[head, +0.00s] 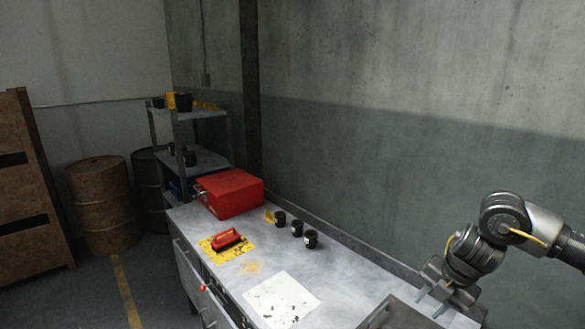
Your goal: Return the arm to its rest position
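My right arm comes in from the right edge in the head view. Its gripper (430,301) points down and to the left over the near right end of the metal workbench (345,275). Its two fingertips stand apart, with nothing seen between them. My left gripper is not in view.
On the bench are a red box (232,193), a red-handled tool (226,238) on a yellow mat (238,250), a white spotted sheet (282,300) and several black cups (310,240). A wall (420,170) runs behind.

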